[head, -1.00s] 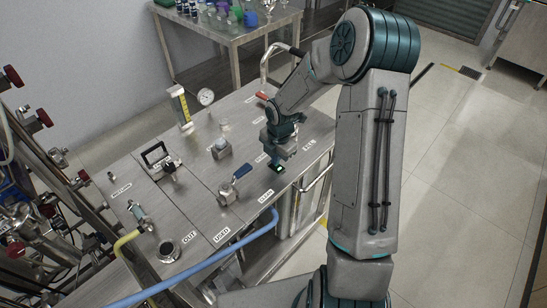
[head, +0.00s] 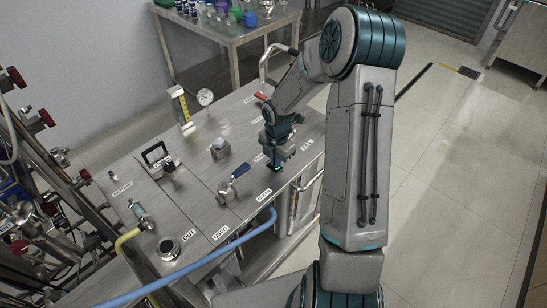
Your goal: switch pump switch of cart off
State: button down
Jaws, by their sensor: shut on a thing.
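The steel cart (head: 190,200) stands in the middle of the head view, its top carrying valves, gauges and labels. My gripper (head: 275,166) points down at the right part of the cart top, between the blue-handled valve and the cart's right edge. It is shut on the small dark pump switch there. The gripper covers the switch, so its position and any lit indicator are hidden.
A blue-handled valve (head: 236,173) stands close left of my gripper. A blue hose (head: 215,262) crosses the cart's front. Behind are a red handle (head: 262,97), a round gauge (head: 205,97) and a bench (head: 238,36).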

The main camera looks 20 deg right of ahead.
jog(key=shift+s+d+f, duration=0.1)
jog(key=shift+s+f, duration=0.2)
jog(key=shift+s, duration=0.05)
jog(key=shift+r+p, duration=0.5)
notch_tip(320, 180, up, 14)
jog(key=p, duration=0.2)
jog(key=shift+f, duration=0.2)
jog(key=shift+w+f, duration=0.1)
jog(key=b, duration=0.6)
jog(key=shift+w+d+f, duration=0.1)
jog(key=shift+d+f, duration=0.15)
jog(key=shift+f, duration=0.05)
jog(key=b, duration=0.3)
jog(key=shift+a+r+t, duration=0.1)
jog(key=shift+r+t, duration=0.15)
jog(key=shift+t, duration=0.15)
jog(key=shift+a+r+b, duration=0.1)
jog(key=shift+r+b, duration=0.2)
jog(key=shift+b, duration=0.1)
